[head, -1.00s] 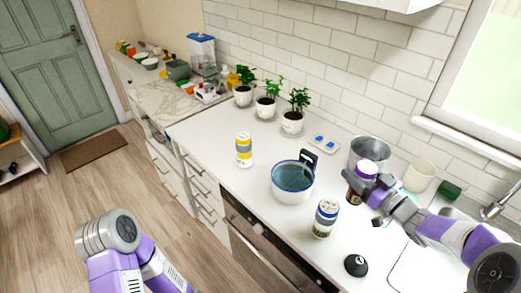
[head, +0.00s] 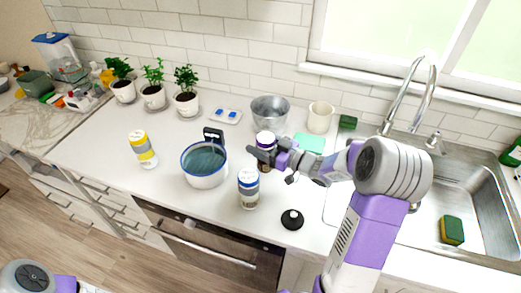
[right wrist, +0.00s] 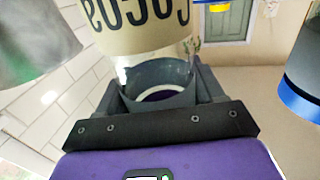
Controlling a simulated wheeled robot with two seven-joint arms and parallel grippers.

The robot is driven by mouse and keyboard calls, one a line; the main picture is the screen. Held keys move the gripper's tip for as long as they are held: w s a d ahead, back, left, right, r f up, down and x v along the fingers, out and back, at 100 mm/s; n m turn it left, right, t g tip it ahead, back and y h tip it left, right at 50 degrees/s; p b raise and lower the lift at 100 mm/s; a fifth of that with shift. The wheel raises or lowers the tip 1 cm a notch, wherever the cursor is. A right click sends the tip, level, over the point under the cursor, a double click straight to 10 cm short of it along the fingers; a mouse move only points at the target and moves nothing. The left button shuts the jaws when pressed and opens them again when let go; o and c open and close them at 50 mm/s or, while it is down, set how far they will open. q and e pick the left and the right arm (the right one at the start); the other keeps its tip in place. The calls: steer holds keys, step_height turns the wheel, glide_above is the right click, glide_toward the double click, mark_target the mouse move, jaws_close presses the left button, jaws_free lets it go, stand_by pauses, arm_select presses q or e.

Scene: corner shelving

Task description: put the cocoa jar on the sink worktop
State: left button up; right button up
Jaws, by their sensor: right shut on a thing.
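The cocoa jar (head: 264,140), brown with a white and purple lid, is upright on or just above the white worktop, in front of the metal pail. My right gripper (head: 268,157) is shut around it from the right and hides part of its body. In the right wrist view the jar (right wrist: 140,25) shows its cocoa lettering upside down between the fingers (right wrist: 165,100). The worktop beside the sink (head: 325,205) is white and partly hidden by my right arm. My left gripper is out of view; only part of its arm shows at the lower left.
A blue-rimmed pot (head: 204,168), a blue-labelled jar (head: 248,188) and a black round object (head: 292,219) stand near the held jar. The metal pail (head: 270,112) and cream mug (head: 320,118) are behind it. The sink (head: 480,190) with a tall tap (head: 425,95) is at right.

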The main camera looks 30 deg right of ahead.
steer(key=shift+f, duration=1)
steer(key=shift+f+b, duration=0.25)
steer(key=shift+b, duration=0.1)
steer(key=o, duration=1.4)
steer(key=shift+c, duration=0.2)
steer(key=shift+r, duration=0.1)
steer(key=shift+r+p, duration=0.25)
steer(key=shift+p, duration=0.1)
steer(key=v, duration=1.2)
steer(key=shift+f+p, duration=0.15)
steer(key=shift+p, duration=0.2)
